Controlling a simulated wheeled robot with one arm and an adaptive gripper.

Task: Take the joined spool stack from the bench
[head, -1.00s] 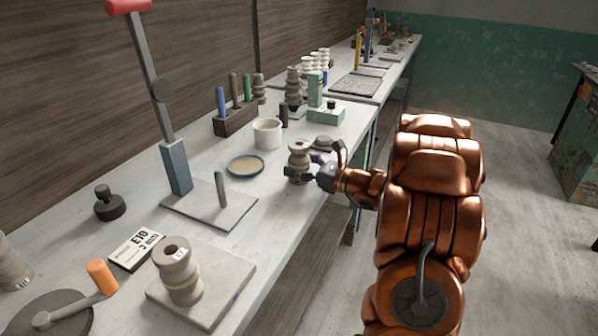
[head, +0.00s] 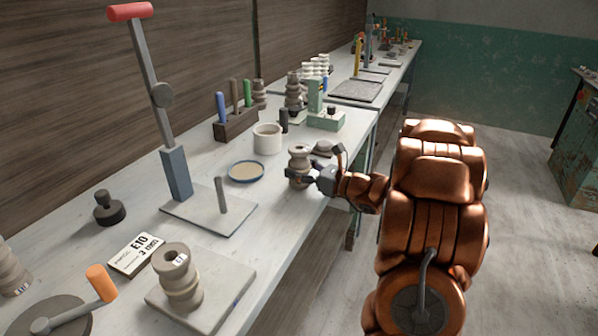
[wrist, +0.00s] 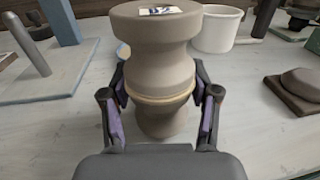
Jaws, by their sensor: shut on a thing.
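The joined spool stack (head: 300,153) is grey-brown clay, two spool shapes one above the other, upright near the bench's front edge. In the wrist view the stack (wrist: 153,75) fills the middle, with a pale seam line between its parts and a small label on top. My gripper (head: 303,177) reaches it from the right. In the wrist view my gripper (wrist: 161,100) has one finger on each side of the stack at about the seam, shut on it. The stack's base is partly hidden by my gripper, and I cannot tell whether it touches the bench (head: 290,215).
A white pot (head: 267,138) and a blue-rimmed dish (head: 246,172) stand behind and left. A dark lidded piece (head: 322,149) sits close behind the stack. A lever press (head: 175,172) stands left. Another labelled spool stack (head: 178,277) stands on a grey board (head: 225,290) in front.

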